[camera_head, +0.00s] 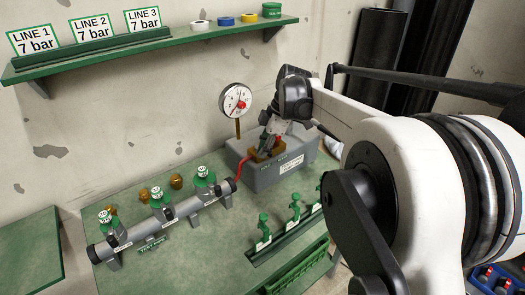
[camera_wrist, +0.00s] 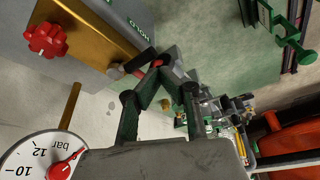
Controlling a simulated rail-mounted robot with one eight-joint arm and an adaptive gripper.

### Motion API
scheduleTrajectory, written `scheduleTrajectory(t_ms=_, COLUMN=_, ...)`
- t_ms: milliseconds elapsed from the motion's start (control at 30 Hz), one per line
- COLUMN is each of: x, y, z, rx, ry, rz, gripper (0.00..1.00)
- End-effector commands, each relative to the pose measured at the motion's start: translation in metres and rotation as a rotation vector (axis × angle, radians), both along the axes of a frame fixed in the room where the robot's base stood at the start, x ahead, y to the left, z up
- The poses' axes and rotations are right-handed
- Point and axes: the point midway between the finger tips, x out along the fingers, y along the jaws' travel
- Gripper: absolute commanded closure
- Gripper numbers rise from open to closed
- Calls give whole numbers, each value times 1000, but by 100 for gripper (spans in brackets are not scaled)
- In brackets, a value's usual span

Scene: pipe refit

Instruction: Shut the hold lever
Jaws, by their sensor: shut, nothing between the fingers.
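The grey pump box (camera_head: 243,175) stands at the back right of the green bench with a brass block on top. In the wrist view the brass block (camera_wrist: 92,32) carries a red knob (camera_wrist: 46,40) and, at its near end, a short dark lever with a red part (camera_wrist: 137,69), which I take to be the hold lever. My gripper (camera_wrist: 158,68) is shut and empty, its fingertips right at this lever; I cannot tell whether they touch it. In the head view my gripper (camera_head: 265,143) is over the box and hides most of the lever.
A pressure gauge (camera_head: 236,101) stands behind the box. A rack of green fittings (camera_head: 290,232) lies in front. A shelf (camera_head: 150,45) is on the wall above.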

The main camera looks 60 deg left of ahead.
Motion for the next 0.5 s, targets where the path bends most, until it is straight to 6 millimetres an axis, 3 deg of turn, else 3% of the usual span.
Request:
scheduleTrajectory(t_ms=133, x=-15, y=-2, z=8, rx=0, ry=2, rz=-2, gripper=100)
scheduleTrajectory(t_ms=500, x=11, y=1, z=78, rx=1, ry=3, rz=-1, gripper=100)
